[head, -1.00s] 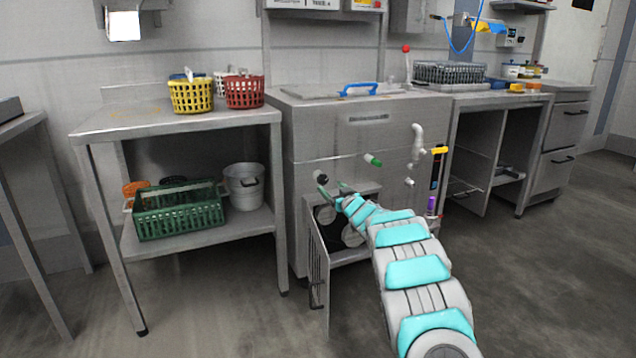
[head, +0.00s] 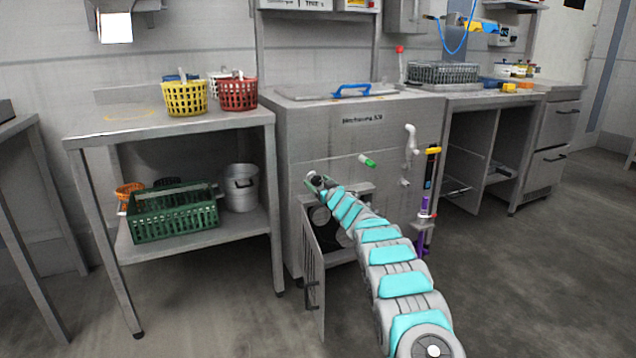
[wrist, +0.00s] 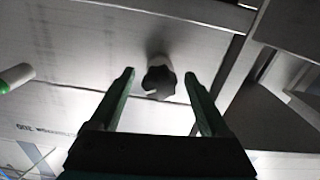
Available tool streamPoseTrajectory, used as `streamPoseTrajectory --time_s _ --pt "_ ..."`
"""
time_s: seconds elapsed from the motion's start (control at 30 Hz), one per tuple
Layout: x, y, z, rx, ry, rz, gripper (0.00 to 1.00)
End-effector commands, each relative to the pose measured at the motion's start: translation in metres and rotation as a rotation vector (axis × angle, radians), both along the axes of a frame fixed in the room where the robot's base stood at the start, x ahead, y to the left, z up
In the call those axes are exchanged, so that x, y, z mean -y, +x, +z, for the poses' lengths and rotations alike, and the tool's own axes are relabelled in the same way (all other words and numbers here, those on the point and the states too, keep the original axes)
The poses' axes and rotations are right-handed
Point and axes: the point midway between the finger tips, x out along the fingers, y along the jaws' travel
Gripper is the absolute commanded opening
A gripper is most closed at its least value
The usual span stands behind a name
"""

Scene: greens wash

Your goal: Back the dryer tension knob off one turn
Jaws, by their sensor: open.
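The dryer tension knob (wrist: 158,84) is a dark, lobed knob on a short stem, standing out from the pale metal cabinet face in the wrist view. My gripper (wrist: 159,75) has two green fingers spread wide, one on each side of the knob in the picture, with a visible gap to both. How deep the knob sits between the fingertips I cannot tell.
An open vented door (head: 313,265) hangs below my gripper, left of the compartment. A green-tipped handle (head: 367,161) sticks out to the right, with a white pipe (head: 411,140) beyond it. A side table (head: 170,127) with baskets stands left. The floor at right is clear.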

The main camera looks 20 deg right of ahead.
Motion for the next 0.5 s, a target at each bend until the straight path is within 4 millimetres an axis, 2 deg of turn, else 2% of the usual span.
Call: streamPoseTrajectory --time_s 0.33,0.5 --pt "0.0003 0.0011 -0.0001 0.000 0.000 -0.001 0.79" --pt "0.0003 0.0010 -0.0001 0.000 0.000 -0.001 0.60"
